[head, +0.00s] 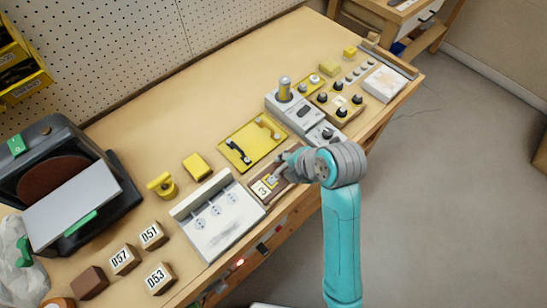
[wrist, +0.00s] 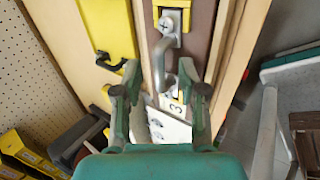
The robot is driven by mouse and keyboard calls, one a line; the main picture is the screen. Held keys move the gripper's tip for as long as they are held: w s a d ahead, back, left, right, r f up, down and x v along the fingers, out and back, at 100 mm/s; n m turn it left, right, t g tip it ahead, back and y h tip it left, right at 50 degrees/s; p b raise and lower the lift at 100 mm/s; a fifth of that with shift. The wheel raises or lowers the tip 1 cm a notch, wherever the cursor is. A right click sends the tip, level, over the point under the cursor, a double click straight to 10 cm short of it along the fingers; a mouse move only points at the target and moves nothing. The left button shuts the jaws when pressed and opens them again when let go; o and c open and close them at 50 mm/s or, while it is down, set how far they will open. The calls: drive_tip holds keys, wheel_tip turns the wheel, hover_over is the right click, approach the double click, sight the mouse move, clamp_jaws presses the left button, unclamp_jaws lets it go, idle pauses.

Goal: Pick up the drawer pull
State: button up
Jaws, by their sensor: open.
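In the wrist view a grey metal bar pull (wrist: 157,62), which I take as the drawer pull, stands on a narrow brown board (wrist: 198,40). A round-headed metal fixing sits at its far end. My gripper (wrist: 160,75) is open, with one fingertip on each side of the pull. I cannot tell whether either finger touches it. In the head view my gripper (head: 284,166) is over the brown board (head: 262,200), and my wrist hides most of the pull.
A yellow plate (head: 240,152) with dark handles lies just left of the board. A white panel with dials (head: 215,232) stands in front, and grey switch boxes (head: 296,117) stand behind. Numbered blocks (head: 124,259) sit near the front. Free bench (head: 215,100) lies toward the pegboard.

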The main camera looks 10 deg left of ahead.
drive_tip(key=shift+a+f, duration=0.1)
drive_tip(key=shift+f, duration=0.1)
drive_tip(key=shift+c, duration=0.2)
clamp_jaws()
drive_tip(key=shift+r, duration=0.1)
